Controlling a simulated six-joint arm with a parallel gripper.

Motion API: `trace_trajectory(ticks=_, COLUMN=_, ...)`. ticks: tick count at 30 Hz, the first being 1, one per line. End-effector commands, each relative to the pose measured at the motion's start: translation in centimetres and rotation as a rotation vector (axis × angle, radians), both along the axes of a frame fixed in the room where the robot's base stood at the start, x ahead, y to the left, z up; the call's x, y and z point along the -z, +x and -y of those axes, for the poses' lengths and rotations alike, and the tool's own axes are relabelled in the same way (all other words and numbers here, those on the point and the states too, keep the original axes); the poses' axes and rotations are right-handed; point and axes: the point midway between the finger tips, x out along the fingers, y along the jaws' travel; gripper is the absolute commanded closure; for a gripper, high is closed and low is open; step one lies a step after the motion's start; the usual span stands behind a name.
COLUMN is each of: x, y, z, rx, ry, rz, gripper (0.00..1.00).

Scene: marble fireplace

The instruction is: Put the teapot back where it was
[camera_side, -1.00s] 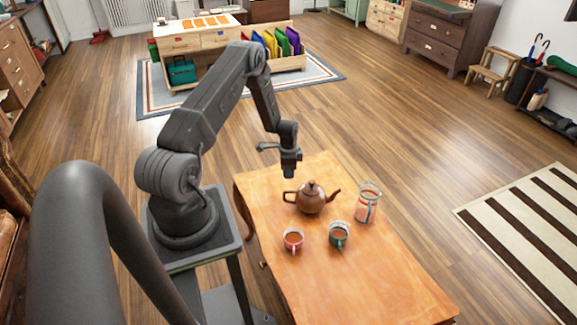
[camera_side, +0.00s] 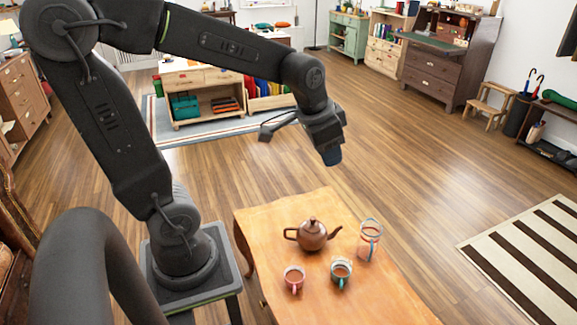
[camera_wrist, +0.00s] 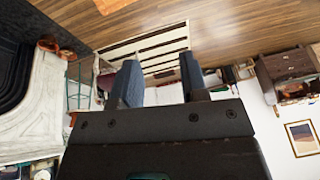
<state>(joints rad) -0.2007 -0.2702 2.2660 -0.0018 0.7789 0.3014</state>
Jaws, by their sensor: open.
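A brown teapot (camera_side: 312,235) with a lid stands upright on the wooden table (camera_side: 270,215) in the side view. Its handle points left and its spout points right. My gripper (camera_side: 332,158) is high above and beyond the teapot, apart from it, with nothing visible in it. In the wrist view my gripper (camera_wrist: 160,80) has its two fingers spread with empty space between them. The teapot is not seen in the wrist view.
A pink cup (camera_side: 294,279) and a teal cup (camera_side: 341,272) stand in front of the teapot. A glass jar (camera_side: 369,240) stands to its right, close to the spout. The near part of the table is clear.

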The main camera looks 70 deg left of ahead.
Motion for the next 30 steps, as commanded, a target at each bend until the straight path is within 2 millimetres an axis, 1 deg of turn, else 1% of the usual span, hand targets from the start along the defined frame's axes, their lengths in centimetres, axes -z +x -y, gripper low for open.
trace_trajectory(ticks=1, x=-1.0, y=-1.9, z=1.5, rx=-0.004, ry=-0.012, rz=0.033, gripper=0.6)
trace_trajectory(ticks=3, x=-1.8, y=-4.3, z=3.1, rx=-0.021, ry=-0.034, rz=0.063, gripper=0.6)
trace_trajectory(ticks=6, x=-2.3, y=-7.2, z=4.7, rx=-0.043, ry=-0.065, rz=0.096, gripper=0.6)
trace_trajectory(ticks=10, x=-2.3, y=-9.7, z=5.8, rx=-0.062, ry=-0.096, rz=0.124, gripper=0.6)
trace_trajectory(ticks=12, x=-2.3, y=-10.3, z=6.1, rx=-0.069, ry=-0.106, rz=0.131, gripper=0.6)
trace_trajectory(ticks=15, x=-2.3, y=-10.7, z=6.2, rx=-0.073, ry=-0.112, rz=0.134, gripper=0.6)
trace_trajectory(ticks=30, x=-2.3, y=-10.7, z=6.2, rx=-0.074, ry=-0.111, rz=0.134, gripper=0.6)
